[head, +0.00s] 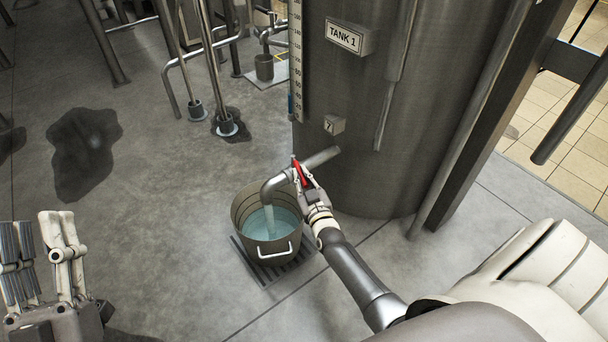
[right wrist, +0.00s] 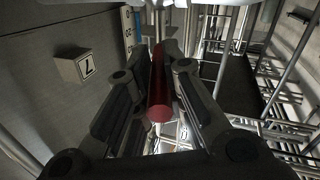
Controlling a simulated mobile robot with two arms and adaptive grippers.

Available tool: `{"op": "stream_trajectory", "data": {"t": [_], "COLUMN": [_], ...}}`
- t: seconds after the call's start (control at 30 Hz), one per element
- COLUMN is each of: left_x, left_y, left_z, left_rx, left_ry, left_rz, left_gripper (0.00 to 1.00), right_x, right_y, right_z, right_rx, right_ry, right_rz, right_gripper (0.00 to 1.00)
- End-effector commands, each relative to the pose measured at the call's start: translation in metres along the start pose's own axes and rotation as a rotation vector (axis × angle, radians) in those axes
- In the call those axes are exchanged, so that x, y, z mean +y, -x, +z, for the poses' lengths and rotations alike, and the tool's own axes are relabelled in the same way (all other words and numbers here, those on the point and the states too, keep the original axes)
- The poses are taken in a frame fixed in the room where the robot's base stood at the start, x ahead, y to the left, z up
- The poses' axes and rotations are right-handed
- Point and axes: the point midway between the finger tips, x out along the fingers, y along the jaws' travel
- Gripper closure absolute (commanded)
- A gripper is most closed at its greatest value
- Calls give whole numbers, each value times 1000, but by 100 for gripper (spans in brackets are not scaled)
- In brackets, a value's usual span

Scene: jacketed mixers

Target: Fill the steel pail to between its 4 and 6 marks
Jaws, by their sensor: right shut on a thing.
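The steel pail (head: 281,249) stands upright on a floor grate under the tap spout (head: 272,184) of Tank 1. A stream of water runs from the spout into it, and pale blue water (head: 262,226) covers its inside below the rim. Rings show on the inner wall, but their numbers are too small to read. My right gripper (head: 302,178) is shut on the red tap handle (head: 298,172); the handle (right wrist: 159,85) also shows between the fingers in the right wrist view. My left gripper (head: 48,255) is at the lower left, fingers apart and empty.
Dark wet patches (head: 85,150) lie on the floor at left. Floor left of the pail is clear.

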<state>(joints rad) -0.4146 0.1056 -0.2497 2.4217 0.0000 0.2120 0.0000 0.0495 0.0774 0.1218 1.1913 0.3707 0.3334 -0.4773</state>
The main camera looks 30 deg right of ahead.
Motion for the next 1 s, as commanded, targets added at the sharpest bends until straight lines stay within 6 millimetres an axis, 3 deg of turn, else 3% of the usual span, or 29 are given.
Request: {"op": "stream_trajectory", "data": {"t": [0.37,0.4,0.53,0.67,0.7,0.83,1.0], "left_x": [-1,-1,-1,0,0,0,0], "left_y": [0,0,0,0,0,0,0], "left_z": [6,6,6,5,5,5,5], "left_rx": [-32,-32,-32,-29,-29,-29,-29], "left_ry": [-2,-2,-2,-1,-1,-1,-1], "left_rz": [-1,-1,-1,-1,-1,-1,-1], "left_gripper": [64,64,64,64,64,64,64], "right_x": [1,1,1,1,1,0,-1], "right_y": [-2,-2,-2,0,3,20,53], "right_z": [-5,-5,-5,-4,-4,-2,0], "right_rx": [8,8,8,8,7,3,0], "right_ry": [0,0,0,0,0,-1,0], "right_rz": [11,11,11,10,10,9,8], "right_gripper": [100,87,71,68,64,64,64]}}
